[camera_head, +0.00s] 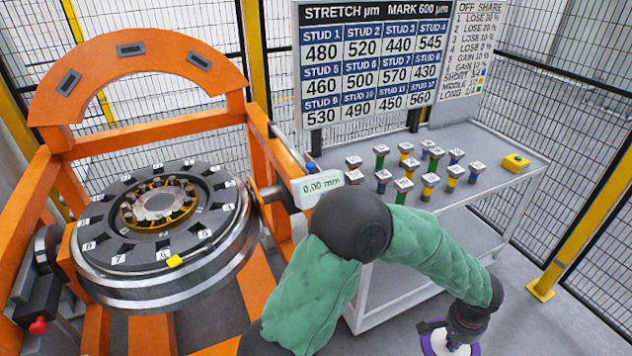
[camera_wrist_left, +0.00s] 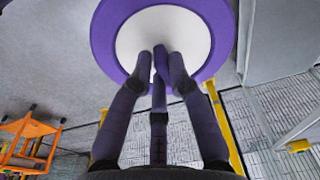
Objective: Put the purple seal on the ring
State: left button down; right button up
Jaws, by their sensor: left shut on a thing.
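The purple seal is a white disc with a purple rim. It shows low in the head view (camera_head: 427,346), partly cut by the frame's bottom edge, and large in the left wrist view (camera_wrist_left: 108,40). My left gripper (camera_wrist_left: 165,62) is shut at the middle of its white face; the gripped part is hidden by the fingers. In the head view the left gripper (camera_head: 466,328) holds the seal right of and below the trolley, well apart from the ring. The grey ring (camera_head: 105,262) lies in the orange gantry at left, with numbered tags and a bolted brassy hub. My right gripper is not in view.
A grey trolley (camera_head: 520,178) carries several coloured studs, a yellow box (camera_head: 516,161) and the stud board (camera_head: 372,65). A 0.00 mm readout (camera_head: 322,187) stands between gantry and trolley. The orange arch (camera_head: 135,55) rises behind the ring. Mesh fencing encloses the area.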

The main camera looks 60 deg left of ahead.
aim_at(159, 200)
jog(key=u, duration=1.9)
